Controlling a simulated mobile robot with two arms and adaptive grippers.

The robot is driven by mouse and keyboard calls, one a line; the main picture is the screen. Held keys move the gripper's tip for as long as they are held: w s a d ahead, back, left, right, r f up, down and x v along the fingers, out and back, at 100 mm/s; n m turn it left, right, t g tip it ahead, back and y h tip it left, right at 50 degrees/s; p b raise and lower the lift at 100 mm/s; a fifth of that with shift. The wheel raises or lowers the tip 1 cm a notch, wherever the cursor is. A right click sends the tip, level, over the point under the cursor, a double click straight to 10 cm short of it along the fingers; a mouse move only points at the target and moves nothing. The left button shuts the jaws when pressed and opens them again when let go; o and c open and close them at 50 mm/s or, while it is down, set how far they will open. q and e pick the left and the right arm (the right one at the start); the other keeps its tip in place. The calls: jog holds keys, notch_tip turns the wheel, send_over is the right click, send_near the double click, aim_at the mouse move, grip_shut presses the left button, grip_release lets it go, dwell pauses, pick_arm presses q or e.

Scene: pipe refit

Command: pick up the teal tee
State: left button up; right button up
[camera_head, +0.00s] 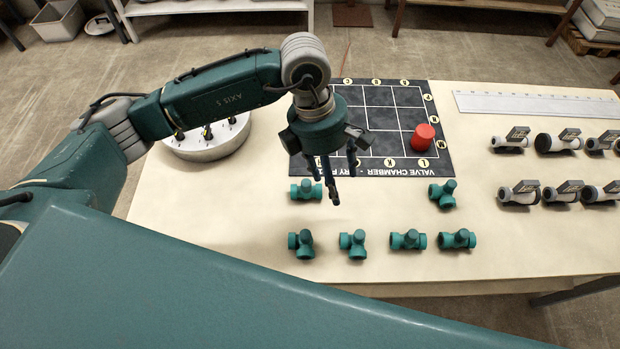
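Several teal tees lie on the pale table: one at the upper left (306,190), one at the upper right (442,194), and a front row with tees at the far left (301,243), left of middle (352,243), right of middle (408,240) and far right (457,239). My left gripper (329,190) points down above the table, just right of the upper left tee. Its dark fingers look spread apart, with nothing seen between them. I cannot tell its exact height. My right gripper is not in view.
A black gridded board marked "VALVE CHAMBER" (433,165) lies behind the tees, with a red cylinder (424,136) on it. Several grey valves (556,142) stand at the right below a ruler (535,103). A round pale tray (195,149) is at the left behind my arm.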

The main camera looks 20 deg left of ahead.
aim_at(306, 179)
pick_arm(q)
jog(key=w+a, duration=0.1)
jog(key=a, duration=0.1)
jog(key=w+a+y, duration=0.1)
jog(key=a, duration=0.1)
jog(key=a+y, duration=0.1)
jog(key=a, duration=0.1)
jog(key=shift+w+a+r, duration=0.15)
jog(key=shift+w, duration=0.25)
jog(key=shift+t+y, duration=0.3)
jog(key=shift+y, duration=0.1)
jog(key=f, duration=0.1)
jog(key=f+p, duration=0.1)
jog(key=f, duration=0.2)
jog(key=shift+a+f, duration=0.2)
jog(key=shift+a, duration=0.15)
jog(key=shift+f, duration=0.35)
notch_tip(306, 179, down, 5)
jog(key=p, duration=0.3)
jog(key=shift+r, duration=0.1)
jog(key=shift+f, duration=0.3)
jog(key=c, duration=1.2)
